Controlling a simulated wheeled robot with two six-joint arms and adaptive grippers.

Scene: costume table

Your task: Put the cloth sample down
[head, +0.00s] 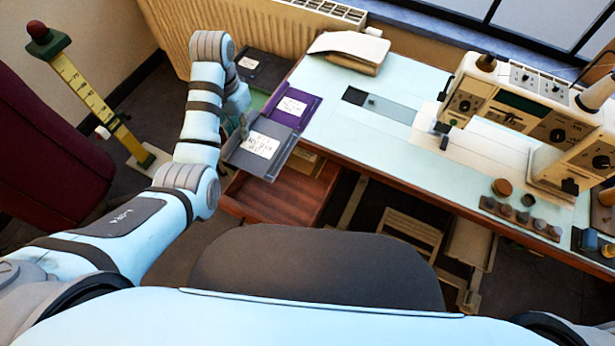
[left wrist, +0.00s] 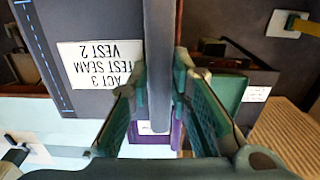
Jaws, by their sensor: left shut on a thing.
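The cloth sample (head: 246,157) is a dark grey flat piece with a white label, at the left end of the table in the head view. In the left wrist view, the grey piece (left wrist: 95,20) shows a label reading "ACT 3 TEST SEAM VEST 2", upside down, and a blue dashed stitch line. My left gripper (head: 243,117) is shut on its edge, and the green fingers (left wrist: 160,85) press a grey strip between them. The fingertips are partly hidden in the head view. I cannot tell whether the sample touches what lies below. My right gripper is out of view.
A purple sample (head: 309,106) lies beside the grey one, and a dark one (head: 262,65) lies further back. An open reddish drawer (head: 265,197) is below. Folded cloth (head: 350,46) and a sewing machine (head: 525,92) stand on the pale table (head: 330,125).

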